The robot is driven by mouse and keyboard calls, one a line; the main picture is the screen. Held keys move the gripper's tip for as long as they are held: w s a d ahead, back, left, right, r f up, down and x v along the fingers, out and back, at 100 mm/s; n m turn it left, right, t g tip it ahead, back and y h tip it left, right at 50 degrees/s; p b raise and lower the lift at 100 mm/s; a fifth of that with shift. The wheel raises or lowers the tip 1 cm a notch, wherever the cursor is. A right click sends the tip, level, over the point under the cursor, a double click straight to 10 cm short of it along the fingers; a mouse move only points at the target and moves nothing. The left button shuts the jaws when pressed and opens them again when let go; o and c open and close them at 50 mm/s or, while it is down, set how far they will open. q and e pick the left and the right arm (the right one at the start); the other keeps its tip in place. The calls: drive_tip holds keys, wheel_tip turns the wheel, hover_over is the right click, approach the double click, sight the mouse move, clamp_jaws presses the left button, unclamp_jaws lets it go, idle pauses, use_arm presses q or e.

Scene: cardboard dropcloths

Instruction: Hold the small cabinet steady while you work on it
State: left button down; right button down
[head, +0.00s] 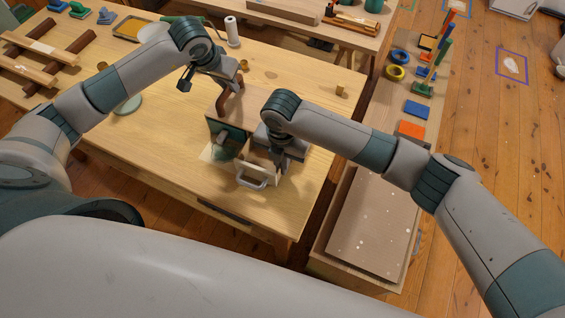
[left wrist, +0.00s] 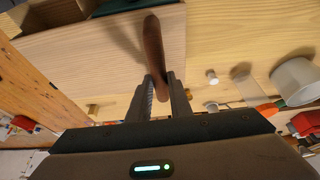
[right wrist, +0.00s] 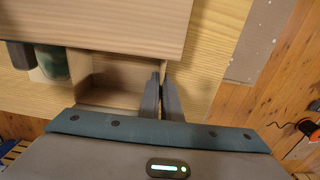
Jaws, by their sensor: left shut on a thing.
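The small wooden cabinet (head: 216,124) stands on the workbench, partly hidden by my right arm. Its top panel shows in the right wrist view (right wrist: 110,25). A brown handle (head: 236,105) rises from the top. My left gripper (left wrist: 162,95) is shut on this handle (left wrist: 154,45). A drawer (right wrist: 112,75) juts out at the cabinet's front and looks empty where visible. A grey pull (head: 252,183) is on its front.
A dark green object (right wrist: 53,63) sits beside the drawer. A paper roll (head: 232,30) stands behind. A box with a speckled lid (head: 375,225) is on the right, near blue and orange pads (head: 411,131).

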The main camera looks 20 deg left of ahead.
drive_tip(key=shift+s, duration=0.3)
drive_tip(key=c, duration=1.4)
unclamp_jaws()
drive_tip(key=shift+c, duration=0.2)
drive_tip(key=shift+r, duration=0.2)
drive_tip(key=shift+r, duration=3.35)
use_arm(q)
drive_tip(key=c, duration=1.5)
unclamp_jaws()
drive_tip(key=shift+c, duration=0.2)
